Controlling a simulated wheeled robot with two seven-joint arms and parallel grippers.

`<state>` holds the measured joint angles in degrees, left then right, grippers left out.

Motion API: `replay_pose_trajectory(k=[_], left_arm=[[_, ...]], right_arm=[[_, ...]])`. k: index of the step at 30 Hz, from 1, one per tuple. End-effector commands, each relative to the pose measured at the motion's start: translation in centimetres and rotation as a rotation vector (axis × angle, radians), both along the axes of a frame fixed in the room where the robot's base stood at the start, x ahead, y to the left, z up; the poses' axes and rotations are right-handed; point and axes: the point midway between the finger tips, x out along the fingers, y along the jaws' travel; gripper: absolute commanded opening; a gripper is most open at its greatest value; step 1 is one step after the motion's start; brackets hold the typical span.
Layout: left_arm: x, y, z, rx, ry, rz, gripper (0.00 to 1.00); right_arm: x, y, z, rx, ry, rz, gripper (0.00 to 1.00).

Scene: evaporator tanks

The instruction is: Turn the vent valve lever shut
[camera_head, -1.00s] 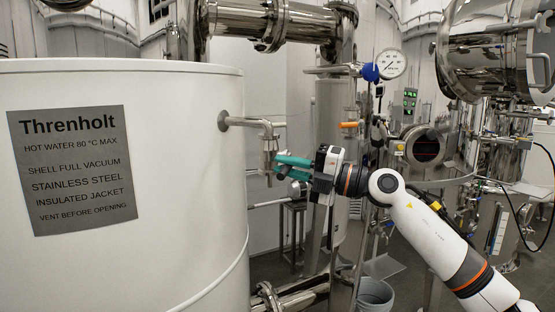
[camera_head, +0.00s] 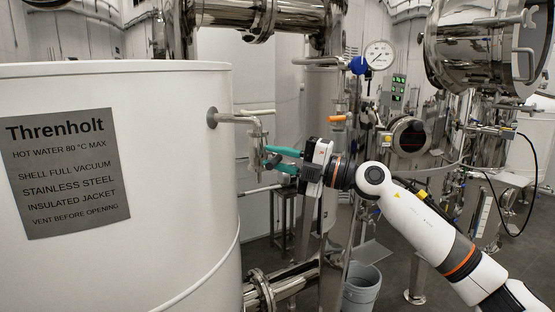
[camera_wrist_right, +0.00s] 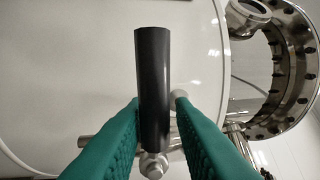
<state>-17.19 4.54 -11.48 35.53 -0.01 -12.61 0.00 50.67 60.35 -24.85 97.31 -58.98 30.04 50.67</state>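The vent pipe (camera_head: 235,118) comes out of the side of the white tank and bends down into a small metal valve (camera_head: 257,150). In the right wrist view a dark cylindrical lever grip (camera_wrist_right: 153,85) stands upright in front of the tank wall, with a metal nut at its lower end. My right gripper (camera_head: 267,158) has green fingers and is beside the valve. In the wrist view its fingers (camera_wrist_right: 155,125) stand apart on either side of the grip, with gaps visible. The dark grip is hard to make out in the head view. My left gripper is not in view.
The white tank (camera_head: 160,85) with its grey label fills the left. An orange-handled valve (camera_head: 337,119), a blue knob (camera_head: 358,65) and a round gauge (camera_head: 380,55) are on pipework behind my right arm. A grey bucket (camera_head: 362,287) stands on the floor below.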

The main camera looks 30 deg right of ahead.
Motion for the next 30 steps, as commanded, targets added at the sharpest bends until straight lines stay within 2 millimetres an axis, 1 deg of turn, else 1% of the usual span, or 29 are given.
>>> replay_pose_trajectory(k=[1, 2, 10, 14, 17, 24, 27, 30], left_arm=[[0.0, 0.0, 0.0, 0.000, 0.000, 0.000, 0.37], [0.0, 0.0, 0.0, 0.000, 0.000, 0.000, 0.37], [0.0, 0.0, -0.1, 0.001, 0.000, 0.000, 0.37], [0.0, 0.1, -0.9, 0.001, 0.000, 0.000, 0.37], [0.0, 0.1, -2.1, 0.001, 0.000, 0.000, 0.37], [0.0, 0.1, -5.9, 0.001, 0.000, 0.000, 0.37], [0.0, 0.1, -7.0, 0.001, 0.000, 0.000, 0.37], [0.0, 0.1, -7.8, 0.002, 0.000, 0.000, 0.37]], right_arm=[[0.0, 0.0, 0.0, -0.001, -0.001, 0.000, 0.31], [0.0, 0.0, 0.0, -0.001, 0.000, 0.000, 0.35], [-0.1, 0.0, -0.2, -0.004, 0.001, 0.002, 0.35], [-0.7, -0.7, -0.7, -0.006, 0.002, -0.001, 0.35], [-1.9, -1.8, -1.2, -0.009, 0.002, -0.002, 0.35], [-5.6, -5.5, -2.3, -0.007, 0.004, -0.004, 0.35], [-6.9, -6.7, -2.4, -0.006, 0.004, -0.002, 0.35], [-7.7, -7.5, -2.3, -0.005, 0.003, -0.002, 0.35]])
